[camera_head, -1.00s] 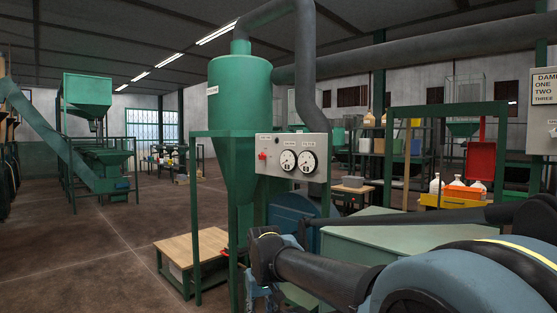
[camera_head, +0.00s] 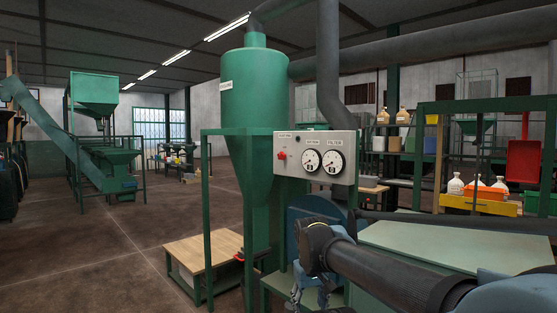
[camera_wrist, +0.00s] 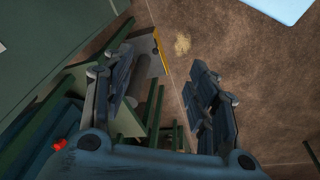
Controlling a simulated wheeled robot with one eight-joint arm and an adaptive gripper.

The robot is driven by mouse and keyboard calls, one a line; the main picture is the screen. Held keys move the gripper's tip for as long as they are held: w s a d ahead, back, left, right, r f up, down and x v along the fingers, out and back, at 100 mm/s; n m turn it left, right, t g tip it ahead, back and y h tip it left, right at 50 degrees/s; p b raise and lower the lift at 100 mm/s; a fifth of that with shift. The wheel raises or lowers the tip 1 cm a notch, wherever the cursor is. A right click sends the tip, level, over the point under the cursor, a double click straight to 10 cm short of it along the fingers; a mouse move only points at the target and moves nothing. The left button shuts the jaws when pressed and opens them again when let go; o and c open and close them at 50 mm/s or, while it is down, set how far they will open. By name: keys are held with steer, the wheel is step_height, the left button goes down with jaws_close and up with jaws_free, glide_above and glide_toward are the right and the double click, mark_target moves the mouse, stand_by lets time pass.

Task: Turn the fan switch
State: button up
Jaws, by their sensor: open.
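The fan switch looks to be the red knob (camera_head: 281,155) on the left side of a grey control panel (camera_head: 318,172) fixed to the green cyclone stand.
A blue blower housing (camera_head: 312,212) is below the panel, and a pale green tabletop (camera_head: 450,245) lies to the right. The brown floor (camera_head: 110,250) at left is open.

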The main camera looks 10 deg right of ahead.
steer(key=w+d+r+n+h, duration=0.2)
steer(key=w+r+n, duration=0.1)
steer(key=w+r, duration=0.25)
steer(key=w+d+r+n+h, duration=0.2)
steer(key=w+d+r+n, duration=0.1)
steer(key=w+r, duration=0.25)
steer(key=n+t+h, duration=0.8)
steer(key=n+h, duration=0.2)
steer(key=n, duration=0.4)
glide_toward(280, 156)
steer(key=x, duration=0.9)
steer(key=shift+w+d, duration=0.15)
steer(key=shift+d, duration=0.05)
steer(key=shift+c, duration=0.5)
steer(key=c, duration=1)
